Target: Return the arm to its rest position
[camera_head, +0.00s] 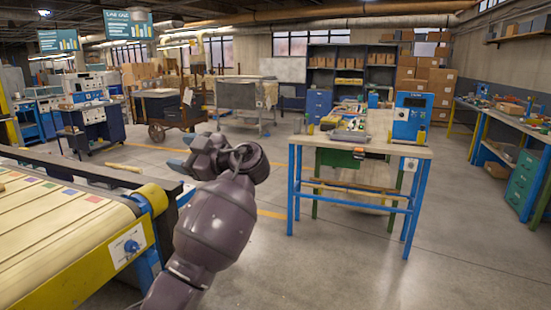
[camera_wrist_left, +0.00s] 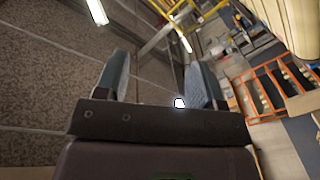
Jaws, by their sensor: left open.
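My left arm rises from the bottom of the head view, with its left gripper (camera_head: 184,152) raised beside the end of the conveyor. In the left wrist view the left gripper (camera_wrist_left: 160,82) has its two grey-blue fingers apart with nothing between them. Past the fingers are a dark speckled surface and bright lamps, so the gripper seems tilted up. My right gripper does not show in either view.
A yellow-sided conveyor (camera_head: 75,270) with colored squares along its edge fills the lower left. A blue-legged workbench (camera_head: 385,146) holding tools and a blue machine (camera_head: 410,115) stands right of my arm. Clear floor (camera_head: 330,265) lies right of my arm.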

